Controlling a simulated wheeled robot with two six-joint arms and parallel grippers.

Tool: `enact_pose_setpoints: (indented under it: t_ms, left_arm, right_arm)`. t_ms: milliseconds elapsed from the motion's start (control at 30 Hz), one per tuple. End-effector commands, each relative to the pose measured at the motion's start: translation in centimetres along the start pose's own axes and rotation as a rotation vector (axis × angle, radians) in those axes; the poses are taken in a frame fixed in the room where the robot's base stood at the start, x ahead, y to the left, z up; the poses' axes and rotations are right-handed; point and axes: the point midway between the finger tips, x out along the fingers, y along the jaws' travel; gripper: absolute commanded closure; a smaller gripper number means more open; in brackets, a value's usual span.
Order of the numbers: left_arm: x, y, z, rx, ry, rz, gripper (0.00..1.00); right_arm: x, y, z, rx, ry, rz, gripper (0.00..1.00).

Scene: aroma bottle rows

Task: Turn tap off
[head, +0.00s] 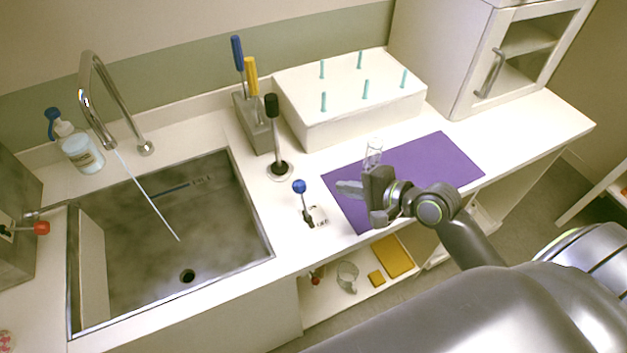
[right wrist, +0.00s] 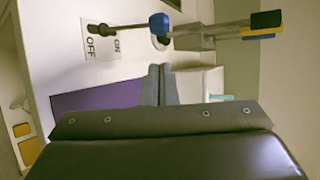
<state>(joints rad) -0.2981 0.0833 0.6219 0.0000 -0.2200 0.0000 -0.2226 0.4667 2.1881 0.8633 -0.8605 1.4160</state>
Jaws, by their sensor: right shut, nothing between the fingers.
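The tap (head: 108,85) arches over the sink, and a thin stream of water (head: 148,196) runs from its spout into the basin. A lever with a blue knob (head: 299,186) stands on the counter right of the sink, beside a small label plate (head: 318,215). In the right wrist view the blue knob (right wrist: 159,23) shows above my fingertips, and the plate (right wrist: 100,40) reads OFF and ON. My right gripper (head: 350,188) is shut and empty, right of the knob and apart from it, over the purple mat. Its closed fingers (right wrist: 159,82) point toward the lever side. My left gripper is out of view.
A black-topped lever (head: 272,106) and a block with blue- and yellow-handled tools (head: 258,128) stand behind. A glass (head: 373,152) stands on the purple mat (head: 440,160). A white peg box (head: 350,115) is at the back; a soap bottle (head: 80,152) is left.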

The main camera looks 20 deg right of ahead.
Motion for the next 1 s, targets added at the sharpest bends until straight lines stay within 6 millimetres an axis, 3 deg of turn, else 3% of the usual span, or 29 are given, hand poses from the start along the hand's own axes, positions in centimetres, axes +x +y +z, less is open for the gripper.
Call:
enact_pose_setpoints:
  t_ms: [467,1000]
  left_arm:
    - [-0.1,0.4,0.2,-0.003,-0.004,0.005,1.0]
    - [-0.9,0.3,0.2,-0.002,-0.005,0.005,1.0]
  right_arm:
    - [0.6,-0.1,0.0,0.008,0.0,-0.004,1.0]
    - [8.5,-0.1,0.0,0.008,-0.001,-0.002,1.0]
